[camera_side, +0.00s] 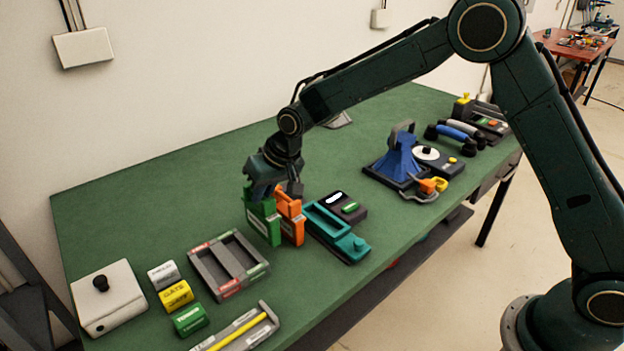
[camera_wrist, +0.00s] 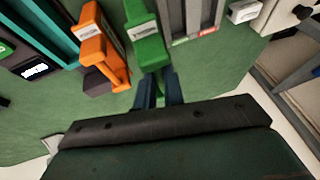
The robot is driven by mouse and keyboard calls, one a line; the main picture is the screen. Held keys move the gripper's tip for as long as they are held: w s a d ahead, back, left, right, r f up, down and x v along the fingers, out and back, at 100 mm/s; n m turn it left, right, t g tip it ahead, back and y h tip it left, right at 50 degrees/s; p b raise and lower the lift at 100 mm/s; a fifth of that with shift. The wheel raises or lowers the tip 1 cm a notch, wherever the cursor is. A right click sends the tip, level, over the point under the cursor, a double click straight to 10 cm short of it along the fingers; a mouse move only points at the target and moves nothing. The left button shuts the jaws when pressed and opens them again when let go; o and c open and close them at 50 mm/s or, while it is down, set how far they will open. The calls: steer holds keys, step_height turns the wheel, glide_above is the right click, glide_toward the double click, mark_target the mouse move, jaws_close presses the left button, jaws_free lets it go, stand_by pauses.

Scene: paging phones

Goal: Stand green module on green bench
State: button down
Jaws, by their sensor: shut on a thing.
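The green module (camera_side: 263,222) is an upright block with a pale label, at the middle of the green bench (camera_side: 150,200). My gripper (camera_side: 258,192) is shut on its upper part from above. In the wrist view the green module (camera_wrist: 146,42) extends away from my fingertips (camera_wrist: 159,92), which close on its near end. The module looks upright; I cannot tell whether its base touches the bench.
An orange module (camera_side: 291,220) stands close on the right. A teal tray (camera_side: 338,230) and dark device (camera_side: 341,207) lie beyond it. A grey two-slot rack (camera_side: 228,264) is at left, near several labelled blocks (camera_side: 176,296).

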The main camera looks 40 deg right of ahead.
mark_target(264, 208)
steer(key=shift+f, duration=2.15)
steer(key=c, duration=1.5)
jaws_free()
steer(key=shift+r, duration=0.1)
steer(key=v, duration=1.2)
steer(key=shift+r, duration=0.15)
